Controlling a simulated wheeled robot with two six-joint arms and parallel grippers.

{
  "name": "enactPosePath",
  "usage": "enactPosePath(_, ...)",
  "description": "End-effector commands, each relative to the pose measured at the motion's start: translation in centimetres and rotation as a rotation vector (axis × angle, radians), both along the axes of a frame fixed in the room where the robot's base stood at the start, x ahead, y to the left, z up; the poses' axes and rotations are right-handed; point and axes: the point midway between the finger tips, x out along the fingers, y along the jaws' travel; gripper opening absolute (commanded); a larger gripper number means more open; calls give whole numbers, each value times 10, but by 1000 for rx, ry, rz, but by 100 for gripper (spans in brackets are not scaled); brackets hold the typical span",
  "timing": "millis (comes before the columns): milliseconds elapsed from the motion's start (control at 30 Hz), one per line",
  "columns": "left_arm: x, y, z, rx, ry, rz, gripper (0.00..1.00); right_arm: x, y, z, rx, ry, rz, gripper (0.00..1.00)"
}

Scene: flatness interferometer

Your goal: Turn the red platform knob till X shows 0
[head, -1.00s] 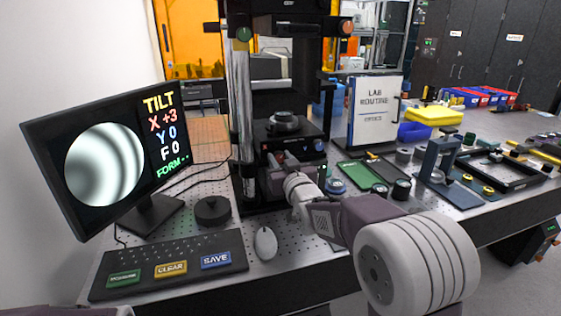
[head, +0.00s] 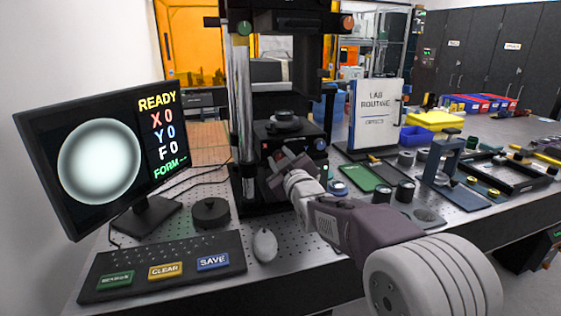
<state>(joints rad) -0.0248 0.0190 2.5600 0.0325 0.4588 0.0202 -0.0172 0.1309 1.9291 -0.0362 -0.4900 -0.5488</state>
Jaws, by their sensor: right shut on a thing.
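The monitor (head: 97,158) at the left shows READY, X 0, Y 0, F 0 and FORM with dashes. Its round picture is a smooth bright disc without stripes. The interferometer (head: 285,75) stands behind my right arm, with its platform (head: 290,134) at mid-height. My right gripper (head: 283,163) is at the platform's front and shut on the red knob, which it mostly hides. The gripper looks rolled at a slant. A blue knob (head: 320,145) shows to its right. My left gripper is out of view.
A keyboard (head: 163,264) with green, yellow and blue keys, a mouse (head: 265,245) and a black puck (head: 211,213) lie at the front left. A lab routine sign (head: 376,115), a green tray (head: 366,176) and small parts stand to the right.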

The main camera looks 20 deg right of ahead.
Motion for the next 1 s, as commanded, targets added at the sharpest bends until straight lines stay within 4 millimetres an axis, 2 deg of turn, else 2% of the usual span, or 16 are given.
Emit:
enactPosePath(433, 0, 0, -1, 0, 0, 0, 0, 0, 0, -1, -9, 2, 1, 0)
enactPosePath(467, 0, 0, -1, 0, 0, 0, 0, 0, 0, -1, -9, 2, 1, 40)
enactPosePath(500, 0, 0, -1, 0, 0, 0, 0, 0, 0, -1, -9, 2, 0, 52)
enactPosePath(533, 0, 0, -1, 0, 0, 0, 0, 0, 0, -1, -9, 2, 0, 54)
enactPosePath(833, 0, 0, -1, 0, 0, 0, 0, -1, 0, 0, -8, 1, 0, 54)
enactPosePath(1000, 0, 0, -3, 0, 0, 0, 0, -23, -1, 0, -8, 0, 0, 54)
